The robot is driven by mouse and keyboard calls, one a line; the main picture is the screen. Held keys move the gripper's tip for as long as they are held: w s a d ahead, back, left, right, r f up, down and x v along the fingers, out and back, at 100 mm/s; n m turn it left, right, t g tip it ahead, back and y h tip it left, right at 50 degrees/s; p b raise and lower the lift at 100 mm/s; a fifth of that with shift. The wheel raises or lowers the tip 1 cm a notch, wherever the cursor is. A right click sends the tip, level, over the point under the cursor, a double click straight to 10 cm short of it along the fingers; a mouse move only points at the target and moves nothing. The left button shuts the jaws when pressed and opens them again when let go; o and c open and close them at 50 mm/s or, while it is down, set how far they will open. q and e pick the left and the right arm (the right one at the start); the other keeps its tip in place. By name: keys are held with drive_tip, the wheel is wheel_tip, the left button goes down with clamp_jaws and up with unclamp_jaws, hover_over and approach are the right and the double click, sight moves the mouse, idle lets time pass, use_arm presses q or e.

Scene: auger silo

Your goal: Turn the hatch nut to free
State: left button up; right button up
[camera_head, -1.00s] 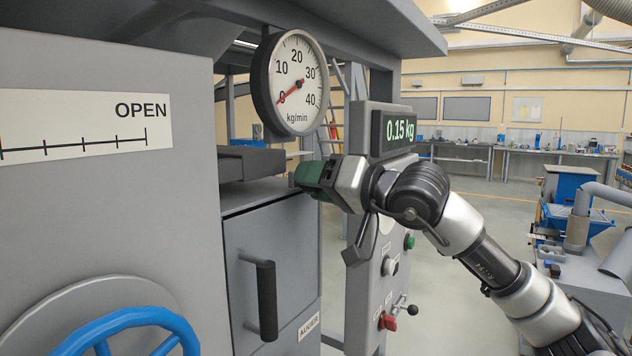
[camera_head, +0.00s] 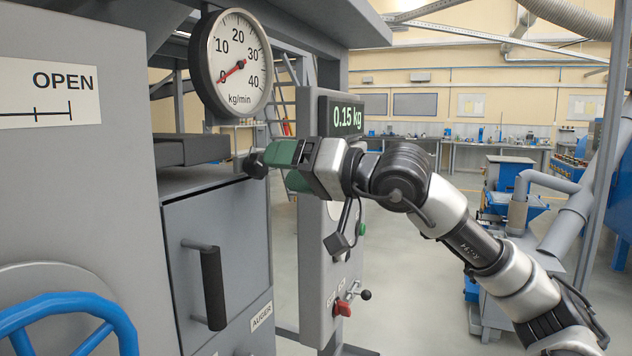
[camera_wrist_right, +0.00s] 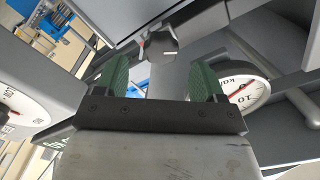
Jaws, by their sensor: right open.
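The hatch nut appears as a dark lobed knob (camera_head: 255,165) at the upper right edge of the grey hatch housing. It also shows in the right wrist view (camera_wrist_right: 160,43), ahead of and between my fingers, with a small red mark at its side. The grey hatch door (camera_head: 242,235) labelled AUGER, with a black bar handle (camera_head: 213,288), is below it. My right gripper (camera_head: 279,169) has green fingers spread apart, just right of the knob. In the wrist view its open jaws (camera_wrist_right: 160,64) are empty, with the knob beyond the tips. My left gripper is not in view.
A round kg/min dial (camera_head: 231,65) hangs just above, reading near 0. A display (camera_head: 342,116) shows 0.15 kg. A control post with a red knob (camera_head: 342,308) stands below my right arm. A blue handwheel (camera_head: 70,318) is at lower left.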

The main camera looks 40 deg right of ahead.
drive_tip(key=b+v, duration=0.3)
drive_tip(key=v, duration=0.2)
drive_tip(key=shift+s+d, duration=0.1)
drive_tip(key=shift+s, duration=0.3)
